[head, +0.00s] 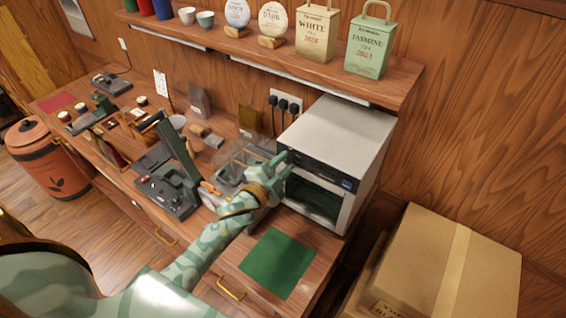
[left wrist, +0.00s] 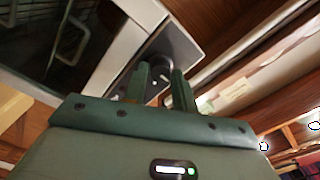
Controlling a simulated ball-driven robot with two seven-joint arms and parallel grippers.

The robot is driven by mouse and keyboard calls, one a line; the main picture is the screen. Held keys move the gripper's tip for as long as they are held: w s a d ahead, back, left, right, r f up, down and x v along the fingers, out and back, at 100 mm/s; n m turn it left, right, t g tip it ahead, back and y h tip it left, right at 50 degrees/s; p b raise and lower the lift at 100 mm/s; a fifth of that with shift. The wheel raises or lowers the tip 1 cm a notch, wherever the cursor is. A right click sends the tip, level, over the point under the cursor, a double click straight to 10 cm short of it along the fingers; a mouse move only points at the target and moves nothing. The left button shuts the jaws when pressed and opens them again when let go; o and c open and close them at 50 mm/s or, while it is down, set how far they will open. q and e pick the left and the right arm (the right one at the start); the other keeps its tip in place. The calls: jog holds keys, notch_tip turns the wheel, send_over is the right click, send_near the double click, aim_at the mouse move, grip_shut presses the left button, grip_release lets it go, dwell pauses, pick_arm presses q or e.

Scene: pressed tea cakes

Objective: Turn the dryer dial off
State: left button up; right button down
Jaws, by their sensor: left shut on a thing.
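The dryer (head: 345,132) is a box with a pale top and a dark glass front door, at the right end of the counter. My left gripper (head: 286,162) reaches the left end of the dryer's dark control strip. In the left wrist view, the two green fingers of the left gripper (left wrist: 159,82) are shut on the dark round dial (left wrist: 162,66) on the panel. The fingers hide much of the dial, so I cannot tell its setting. The dryer (left wrist: 122,48) fills the upper left of that view. My right gripper is not in view.
A green mat (head: 277,263) lies bare on the counter in front of the dryer. A cardboard box (head: 435,262) stands to the right. A shelf (head: 270,55) with tea tins and round tea cakes runs above. A clear-covered item (head: 243,155) stands left of the gripper.

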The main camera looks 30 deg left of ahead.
pick_arm(q)
jog(key=shift+o, duration=0.2)
dwell(0.3)
jog(key=o, duration=1)
jog(key=shift+c, duration=0.2)
jog(key=s+a+b, duration=0.2)
jog(key=s, duration=1.4)
jog(key=shift+a, duration=0.15)
jog(key=shift+f, duration=0.1)
